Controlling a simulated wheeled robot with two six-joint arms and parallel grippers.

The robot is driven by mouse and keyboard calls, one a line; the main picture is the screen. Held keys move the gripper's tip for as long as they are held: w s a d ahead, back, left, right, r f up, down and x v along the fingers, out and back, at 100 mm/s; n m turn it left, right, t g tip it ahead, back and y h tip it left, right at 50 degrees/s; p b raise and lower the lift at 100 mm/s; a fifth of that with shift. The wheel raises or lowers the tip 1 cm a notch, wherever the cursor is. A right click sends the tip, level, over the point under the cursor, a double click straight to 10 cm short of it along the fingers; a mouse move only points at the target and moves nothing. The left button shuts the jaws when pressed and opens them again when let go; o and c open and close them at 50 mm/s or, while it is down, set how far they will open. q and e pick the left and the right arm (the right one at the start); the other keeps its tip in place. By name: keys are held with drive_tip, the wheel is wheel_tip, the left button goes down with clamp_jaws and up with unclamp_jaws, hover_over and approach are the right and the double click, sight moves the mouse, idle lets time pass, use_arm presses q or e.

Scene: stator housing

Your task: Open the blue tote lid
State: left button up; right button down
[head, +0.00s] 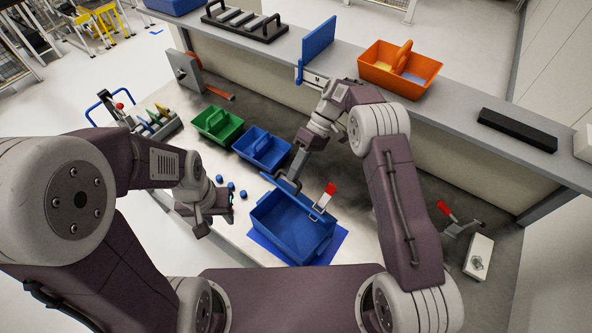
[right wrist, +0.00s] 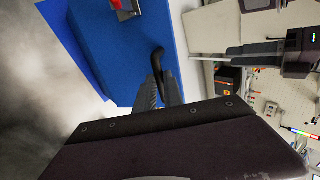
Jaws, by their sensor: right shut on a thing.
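The blue tote (head: 290,243) stands on a blue mat (head: 338,240) at the front middle of the worktable. A red-tipped latch (head: 325,197) stands up at its right side. A dark curved handle (right wrist: 157,57) sits at the tote's far edge. My right gripper (head: 294,178) is shut on this handle; its fingers (right wrist: 160,92) close around it in the right wrist view. The angle does not show clearly whether the lid is raised. My left gripper (head: 231,202) hangs left of the tote, apart from it; its finger gap cannot be made out.
Several small blue pieces (head: 231,186) lie left of the tote. A green bin (head: 217,124) and a blue bin (head: 262,148) stand behind. A red-handled clamp (head: 446,208) is at the right. An orange caddy (head: 399,70) sits on the back shelf.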

drive_tip(key=shift+s+a, duration=0.1)
idle(0.5)
drive_tip(key=c, duration=1.5)
unclamp_jaws()
drive_tip(key=shift+o, duration=0.2)
drive_tip(key=p+v, duration=0.5)
drive_tip(key=v, duration=0.4)
